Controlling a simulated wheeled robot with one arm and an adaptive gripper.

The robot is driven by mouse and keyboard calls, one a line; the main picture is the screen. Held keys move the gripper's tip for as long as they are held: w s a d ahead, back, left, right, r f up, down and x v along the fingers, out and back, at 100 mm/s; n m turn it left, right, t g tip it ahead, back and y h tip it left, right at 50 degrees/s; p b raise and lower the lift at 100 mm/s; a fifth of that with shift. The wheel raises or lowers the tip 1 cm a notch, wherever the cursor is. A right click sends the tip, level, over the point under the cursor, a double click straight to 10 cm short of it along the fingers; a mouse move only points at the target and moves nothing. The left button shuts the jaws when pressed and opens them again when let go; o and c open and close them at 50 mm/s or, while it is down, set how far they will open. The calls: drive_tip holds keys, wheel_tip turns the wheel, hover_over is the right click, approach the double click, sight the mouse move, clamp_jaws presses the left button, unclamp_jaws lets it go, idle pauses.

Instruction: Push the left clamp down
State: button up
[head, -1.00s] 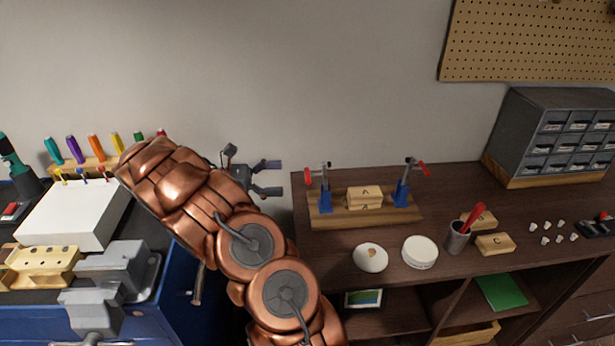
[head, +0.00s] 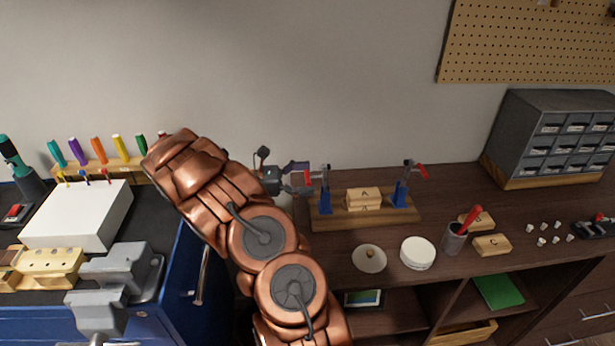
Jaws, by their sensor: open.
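The left clamp (head: 325,192) has a blue base and a red-tipped handle (head: 309,178). It stands at the left end of a wooden board (head: 365,219) on the dark shelf top. Its handle sticks out to the left. The right clamp (head: 401,192) is similar, with its red handle pointing right. Two wooden blocks marked A (head: 364,196) are stacked between the clamps. My gripper (head: 304,178) is open, with its fingers at the left clamp's red handle. I cannot tell whether they touch it.
A white dish (head: 369,258), a round white container (head: 418,253) and a cup (head: 454,238) with a red tool stand in front of the board. A grey drawer cabinet (head: 555,135) is at the right. The wall is close behind.

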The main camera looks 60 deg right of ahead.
drive_tip(key=c, duration=1.7)
